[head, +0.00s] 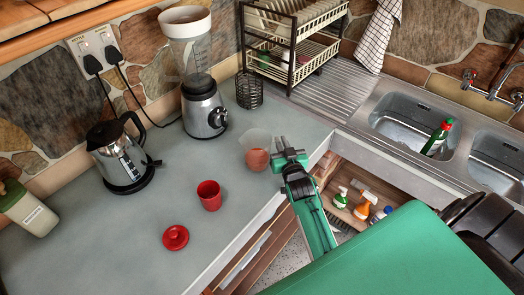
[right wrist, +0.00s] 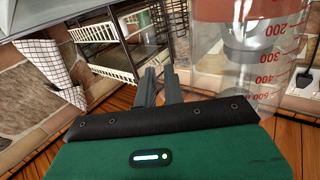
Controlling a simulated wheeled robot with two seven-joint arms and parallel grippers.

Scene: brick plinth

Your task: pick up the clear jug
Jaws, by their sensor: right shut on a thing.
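The clear jug (head: 257,142) is at the counter's front edge in the head view, see-through with a reddish lower part. In the right wrist view the clear jug (right wrist: 262,60) stands large at the right, with red measuring marks. My right gripper (head: 290,158) is at the jug's right side, its jaws shut on it. In the right wrist view the fingers (right wrist: 160,86) are close together beside the jug; the gripped part is hard to make out. I cannot tell whether the jug touches the counter. My left gripper is not in view.
A red cup (head: 209,195) and a red lid (head: 175,238) are on the counter (head: 110,235). The kettle (head: 118,160), blender (head: 203,110), wire holder (head: 249,90) and dish rack (head: 290,40) stand behind. An open compartment with spray bottles (head: 362,210) is below the sinks.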

